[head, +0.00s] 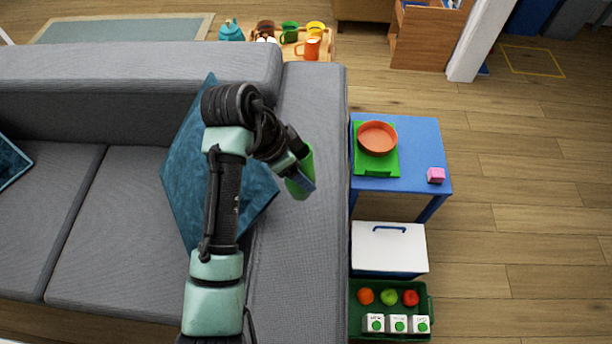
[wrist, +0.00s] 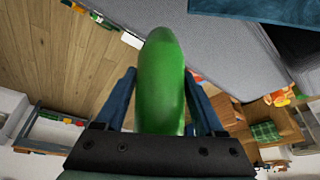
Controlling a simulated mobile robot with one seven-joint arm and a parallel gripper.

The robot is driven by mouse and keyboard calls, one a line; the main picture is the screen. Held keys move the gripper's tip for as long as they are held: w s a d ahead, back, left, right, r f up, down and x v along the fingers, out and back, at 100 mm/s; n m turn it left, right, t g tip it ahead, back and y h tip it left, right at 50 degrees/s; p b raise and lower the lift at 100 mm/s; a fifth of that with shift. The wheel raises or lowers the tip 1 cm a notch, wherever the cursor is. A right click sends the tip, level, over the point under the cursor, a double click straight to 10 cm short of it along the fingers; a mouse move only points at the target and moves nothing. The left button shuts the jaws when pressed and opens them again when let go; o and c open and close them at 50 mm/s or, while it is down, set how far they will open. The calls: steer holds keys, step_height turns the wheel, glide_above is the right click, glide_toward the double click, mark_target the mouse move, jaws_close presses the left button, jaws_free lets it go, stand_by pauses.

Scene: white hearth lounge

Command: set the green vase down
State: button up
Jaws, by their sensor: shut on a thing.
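The green vase (wrist: 162,85) is held between the two blue fingers of my gripper (wrist: 163,100) in the wrist view. In the head view my gripper (head: 303,180) is shut on the vase (head: 306,163), which is partly hidden by the fingers and wrist. The vase appears tilted and is over the right end of the grey sofa (head: 310,240), near its armrest. I cannot tell how high it is above the sofa.
Floor is clear farther right.

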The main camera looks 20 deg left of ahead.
steer(key=shift+m+h, duration=0.3)
steer(key=shift+m, duration=0.5)
steer(key=f+b, duration=0.2)
steer(key=f, duration=0.2)
steer(key=shift+d+f, duration=0.15)
steer(key=shift+d, duration=0.05)
steer(key=shift+g, duration=0.3)
step_height(320, 180, down, 9)
steer(key=shift+f+b, duration=0.1)
steer(key=shift+b, duration=0.4)
steer(key=o, duration=1.1)
steer(key=shift+f, duration=0.15)
steer(key=o, duration=0.5)
steer(key=p+v, duration=0.1)
steer(key=v, duration=1.1)
steer(key=shift+s+r, duration=0.15)
steer(key=shift+r, duration=0.05)
